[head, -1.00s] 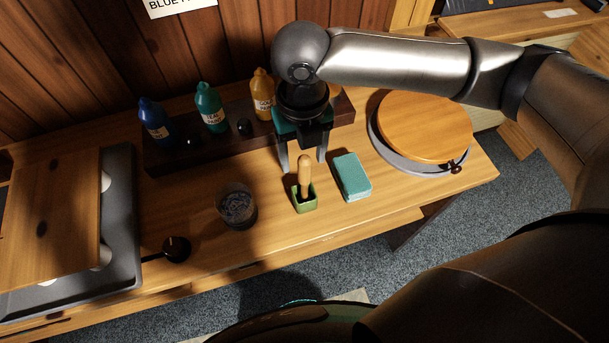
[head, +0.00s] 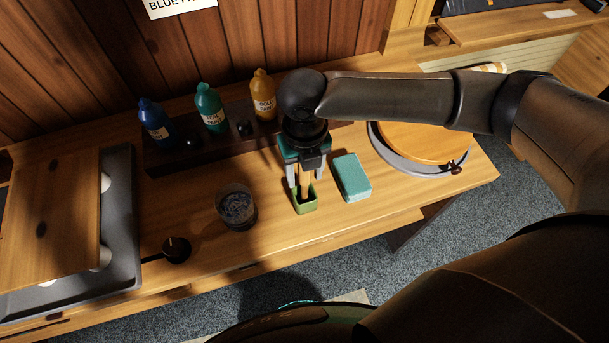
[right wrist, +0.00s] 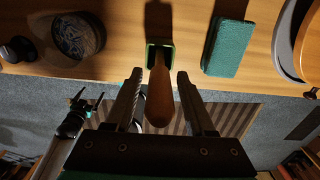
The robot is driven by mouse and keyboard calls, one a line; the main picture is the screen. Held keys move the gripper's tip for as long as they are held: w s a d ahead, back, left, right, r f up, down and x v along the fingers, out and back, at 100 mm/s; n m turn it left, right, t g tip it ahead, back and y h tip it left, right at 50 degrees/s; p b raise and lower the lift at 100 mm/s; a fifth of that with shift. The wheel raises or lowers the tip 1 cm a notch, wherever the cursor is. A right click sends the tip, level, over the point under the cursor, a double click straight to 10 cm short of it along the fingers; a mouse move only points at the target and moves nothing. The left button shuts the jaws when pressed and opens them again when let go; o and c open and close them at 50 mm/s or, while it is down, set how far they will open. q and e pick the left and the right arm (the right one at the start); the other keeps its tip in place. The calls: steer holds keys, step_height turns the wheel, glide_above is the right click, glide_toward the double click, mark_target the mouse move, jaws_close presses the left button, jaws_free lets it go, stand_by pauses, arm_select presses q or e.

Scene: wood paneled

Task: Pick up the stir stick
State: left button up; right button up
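The stir stick (head: 304,184) is wooden and stands upright in a small green square holder (head: 305,205) on the wooden table. In the right wrist view the stick (right wrist: 160,98) shows its rounded end between my fingers, and the green holder (right wrist: 159,47) lies beyond it. My right gripper (head: 304,186) is over the holder with a finger on each side of the stick. In the right wrist view my right gripper (right wrist: 158,76) is open, with a gap between each finger and the stick. My left gripper is not in view.
A teal sponge-like block (head: 352,177) lies just right of the holder. A glass bowl (head: 236,206) stands to its left. Blue (head: 154,120), green (head: 210,107) and yellow (head: 263,95) bottles stand behind on a dark rack. A round wooden-topped turntable (head: 425,142) is at the right.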

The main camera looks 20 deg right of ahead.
jaws_close()
stand_by(0.5)
